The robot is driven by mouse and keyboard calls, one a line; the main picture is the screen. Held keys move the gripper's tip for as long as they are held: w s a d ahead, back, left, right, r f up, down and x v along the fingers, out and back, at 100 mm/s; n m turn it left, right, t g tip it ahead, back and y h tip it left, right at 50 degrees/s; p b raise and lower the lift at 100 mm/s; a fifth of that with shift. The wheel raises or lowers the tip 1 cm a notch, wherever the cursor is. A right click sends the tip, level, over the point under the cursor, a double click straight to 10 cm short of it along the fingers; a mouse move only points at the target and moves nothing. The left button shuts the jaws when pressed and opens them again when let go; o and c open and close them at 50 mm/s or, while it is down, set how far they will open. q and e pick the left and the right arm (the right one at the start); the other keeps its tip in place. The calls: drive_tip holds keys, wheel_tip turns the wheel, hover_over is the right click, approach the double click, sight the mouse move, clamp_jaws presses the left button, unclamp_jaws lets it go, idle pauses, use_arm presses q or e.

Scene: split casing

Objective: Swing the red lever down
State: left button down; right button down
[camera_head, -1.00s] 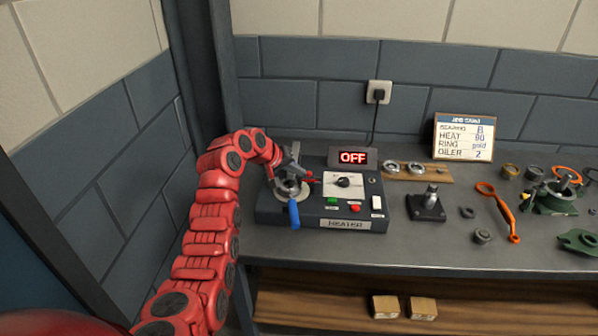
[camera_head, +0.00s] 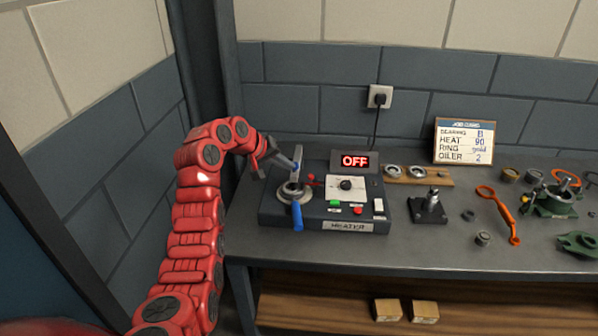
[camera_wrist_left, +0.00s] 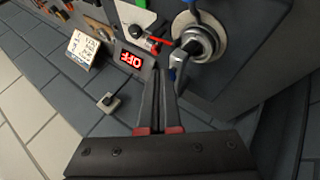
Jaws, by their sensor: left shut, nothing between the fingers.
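The red lever (camera_head: 312,180) is a short red part beside the round metal ring fitting (camera_head: 284,195) on the left of the heater box (camera_head: 330,225). It also shows in the left wrist view (camera_wrist_left: 156,43) beside the ring. A blue handle (camera_head: 297,216) points forward from the fitting, and a grey bar (camera_head: 298,156) stands up behind it. My left gripper (camera_head: 284,161) is shut and empty, just left of the grey bar and above the box. In the wrist view its fingertips (camera_wrist_left: 158,76) lie near the lever; contact cannot be told. My right gripper is not in view.
The heater's display (camera_head: 355,160) reads OFF, with a dial, buttons and a white switch below. A wooden board with rings (camera_head: 430,177), a black post stand (camera_head: 428,208) and an orange tool (camera_head: 500,212) are to the right. A wall stands close on the left.

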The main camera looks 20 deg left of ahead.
use_arm(q)
drive_tip(key=s+a, duration=0.1)
drive_tip(key=s+a+r+b, duration=0.1)
drive_tip(key=s+a, duration=0.1)
drive_tip(key=shift+a, duration=0.2)
drive_tip(key=shift+s, duration=0.1)
idle(0.3)
